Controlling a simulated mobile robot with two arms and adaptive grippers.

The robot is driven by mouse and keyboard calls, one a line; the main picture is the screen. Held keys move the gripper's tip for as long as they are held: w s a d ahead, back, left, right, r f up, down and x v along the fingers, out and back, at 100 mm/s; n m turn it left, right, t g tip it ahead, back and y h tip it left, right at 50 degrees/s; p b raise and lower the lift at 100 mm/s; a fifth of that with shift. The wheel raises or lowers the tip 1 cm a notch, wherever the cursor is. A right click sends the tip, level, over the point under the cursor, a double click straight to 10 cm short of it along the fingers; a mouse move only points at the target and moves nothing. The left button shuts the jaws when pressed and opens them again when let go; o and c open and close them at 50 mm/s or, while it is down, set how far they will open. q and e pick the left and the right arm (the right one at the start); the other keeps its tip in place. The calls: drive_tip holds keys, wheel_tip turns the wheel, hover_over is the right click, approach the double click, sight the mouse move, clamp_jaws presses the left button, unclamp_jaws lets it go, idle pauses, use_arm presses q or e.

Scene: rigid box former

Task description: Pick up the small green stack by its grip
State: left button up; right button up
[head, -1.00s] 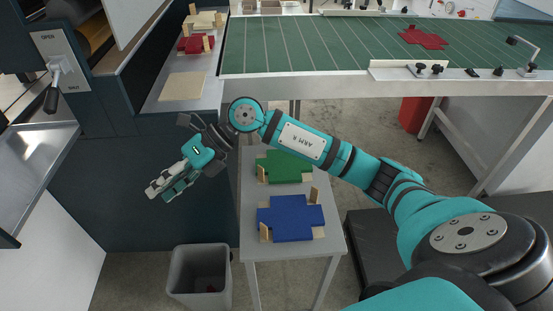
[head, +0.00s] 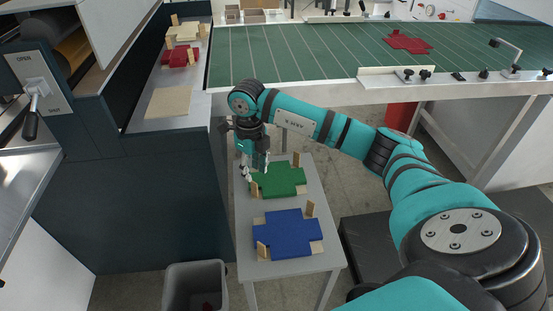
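The small green stack (head: 278,181) is a cross-shaped pile on a light wooden base, lying on the small grey table (head: 328,215). One upright wooden grip (head: 296,159) shows at its far right. My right gripper (head: 255,171) points down over the stack's left end. My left gripper is not in view.
A blue stack (head: 287,234) with wooden grips lies in front of the green one. A grey bin (head: 195,287) stands on the floor at lower left. The dark machine (head: 180,200) borders the table's left side. A green-topped bench (head: 300,55) stands behind.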

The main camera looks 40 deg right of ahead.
wheel_tip(320, 180, down, 8)
drive_tip(key=shift+s+d+r+p, duration=0.1)
drive_tip(key=shift+r+p, duration=0.05)
drive_tip(key=shift+p, duration=0.35)
clamp_jaws()
